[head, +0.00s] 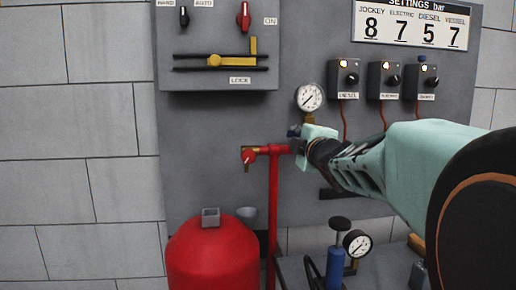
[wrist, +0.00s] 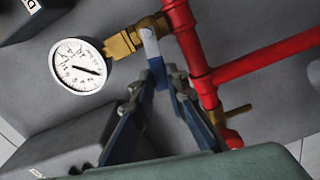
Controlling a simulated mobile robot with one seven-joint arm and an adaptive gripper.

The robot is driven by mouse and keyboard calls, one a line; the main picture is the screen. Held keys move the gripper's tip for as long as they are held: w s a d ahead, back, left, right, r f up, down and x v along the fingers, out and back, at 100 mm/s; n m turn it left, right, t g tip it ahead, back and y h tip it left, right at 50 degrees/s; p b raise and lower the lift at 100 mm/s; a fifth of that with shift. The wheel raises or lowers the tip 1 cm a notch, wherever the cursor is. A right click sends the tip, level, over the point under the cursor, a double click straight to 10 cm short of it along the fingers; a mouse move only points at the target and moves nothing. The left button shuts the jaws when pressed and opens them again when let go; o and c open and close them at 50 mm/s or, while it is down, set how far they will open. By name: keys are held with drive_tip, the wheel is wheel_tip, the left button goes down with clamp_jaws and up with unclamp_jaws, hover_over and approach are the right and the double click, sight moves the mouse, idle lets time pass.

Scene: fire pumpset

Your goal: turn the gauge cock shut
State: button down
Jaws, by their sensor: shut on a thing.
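The gauge cock (wrist: 122,43) is a brass fitting between the round white pressure gauge (wrist: 80,66) and the red pipe (wrist: 186,38). Its short lever (wrist: 151,46) is pale with a blue end and points toward my gripper in the wrist view. My gripper (wrist: 160,82) has its dark blue fingers closed together on the lever's blue end. In the head view my gripper (head: 297,138) is just below the gauge (head: 310,97), by the top of the red pipe (head: 273,205). There my gripper and arm hide most of the cock and its lever.
A red tank (head: 212,260) stands at lower left. Small control boxes (head: 384,80) with red cables are at right. A blue hand pump (head: 335,268) and second gauge (head: 357,243) are below my arm.

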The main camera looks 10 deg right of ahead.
drive_tip(key=shift+f+n+b, duration=0.4)
drive_tip(key=shift+n+b, duration=0.6)
drive_tip(key=c, duration=1.9)
unclamp_jaws()
drive_tip(key=shift+r, duration=4.95)
